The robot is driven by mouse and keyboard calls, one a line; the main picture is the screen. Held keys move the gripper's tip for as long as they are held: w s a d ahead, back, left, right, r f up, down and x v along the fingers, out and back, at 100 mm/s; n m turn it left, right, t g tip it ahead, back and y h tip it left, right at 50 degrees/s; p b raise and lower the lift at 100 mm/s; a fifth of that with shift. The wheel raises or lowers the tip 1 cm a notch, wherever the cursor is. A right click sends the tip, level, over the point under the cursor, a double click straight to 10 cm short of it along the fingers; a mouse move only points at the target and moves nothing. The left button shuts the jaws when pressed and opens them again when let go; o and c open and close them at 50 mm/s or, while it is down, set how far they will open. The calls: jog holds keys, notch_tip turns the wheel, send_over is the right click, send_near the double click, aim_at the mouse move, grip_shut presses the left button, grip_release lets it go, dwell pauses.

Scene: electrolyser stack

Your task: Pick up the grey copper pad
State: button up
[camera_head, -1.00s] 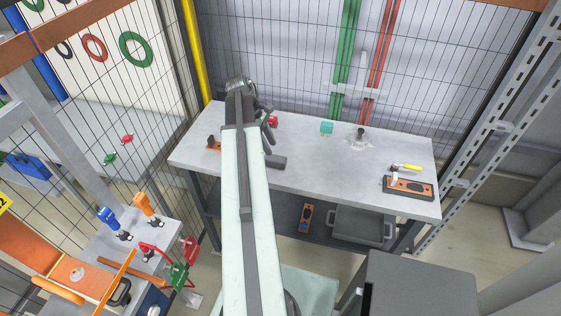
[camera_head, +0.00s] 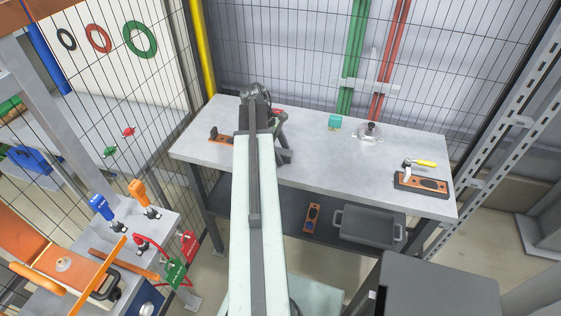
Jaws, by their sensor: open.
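My gripper (camera_head: 283,142) is at the far end of my arm, low over the left-middle part of the grey table (camera_head: 310,164). It is open and nothing shows between its jaws, though the arm partly hides it. I cannot tell a grey copper pad for certain in this view. A small teal block (camera_head: 335,121) stands on the table at the back, to the right of my gripper. A dark-knobbed piece on a pale base (camera_head: 369,133) stands right of the block. A red thing shows partly behind my gripper.
An orange and black holder (camera_head: 421,184) with a yellow-handled tool (camera_head: 421,163) lies at the table's right. Another orange piece (camera_head: 221,139) lies at the left. A grey bin (camera_head: 368,228) and an orange plate (camera_head: 312,217) are on the lower shelf. Mesh fencing borders the back.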

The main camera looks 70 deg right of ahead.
aim_at(281, 151)
grip_shut()
jog(key=shift+r, duration=0.15)
notch_tip(281, 151, up, 10)
jog(key=p, duration=1)
